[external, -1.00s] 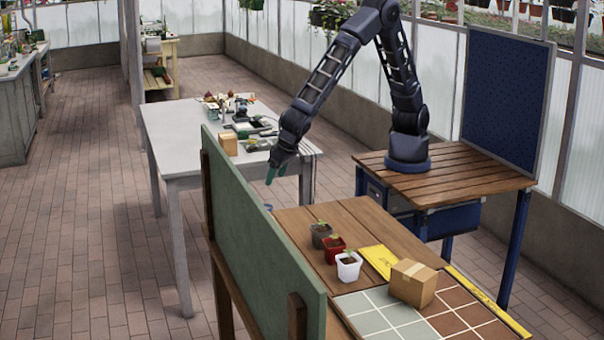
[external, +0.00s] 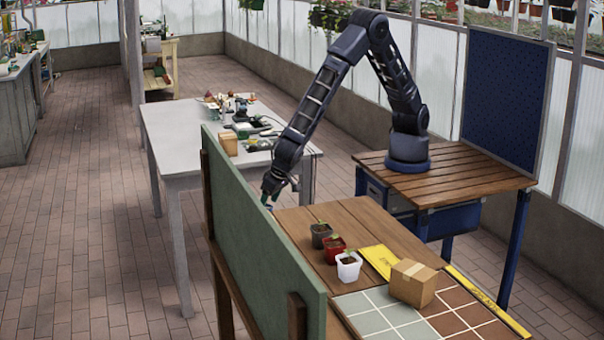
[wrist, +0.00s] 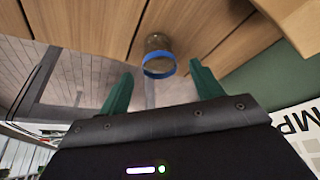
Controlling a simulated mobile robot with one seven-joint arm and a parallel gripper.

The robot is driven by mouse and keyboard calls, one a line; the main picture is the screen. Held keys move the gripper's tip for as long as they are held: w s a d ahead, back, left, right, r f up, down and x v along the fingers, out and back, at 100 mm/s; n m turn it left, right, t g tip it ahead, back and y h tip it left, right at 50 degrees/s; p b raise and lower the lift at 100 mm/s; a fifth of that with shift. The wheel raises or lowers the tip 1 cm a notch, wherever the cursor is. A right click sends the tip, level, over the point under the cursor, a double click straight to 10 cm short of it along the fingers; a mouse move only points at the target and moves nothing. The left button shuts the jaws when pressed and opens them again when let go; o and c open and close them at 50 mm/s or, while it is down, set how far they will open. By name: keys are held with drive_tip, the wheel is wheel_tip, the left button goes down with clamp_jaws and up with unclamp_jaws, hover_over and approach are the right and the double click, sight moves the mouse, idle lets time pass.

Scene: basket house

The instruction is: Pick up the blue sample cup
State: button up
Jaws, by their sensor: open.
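The blue sample cup (wrist: 159,57) shows in the wrist view as a small clear cup with a blue band, at the edge of the brown planked table top. My gripper (wrist: 161,78) is open and empty, with its two green fingers on either side of the view below the cup. The cup lies ahead of the gap between them, not between the pads as far as I can tell. In the external view my gripper (external: 269,196) is low at the table's far left corner, and the cup is mostly hidden there by the gripper and the green board.
A green board (external: 260,232) stands along the table's left side. The grey table (external: 172,140) behind holds clutter.

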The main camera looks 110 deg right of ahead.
drive_tip(key=x, duration=0.3)
drive_tip(key=shift+w+d+f, duration=0.1)
drive_tip(key=shift+w+f, duration=0.05)
drive_tip(key=shift+f, duration=0.2)
drive_tip(key=c, duration=1)
drive_tip(key=shift+r, duration=0.15)
drive_tip(key=shift+c, duration=0.2)
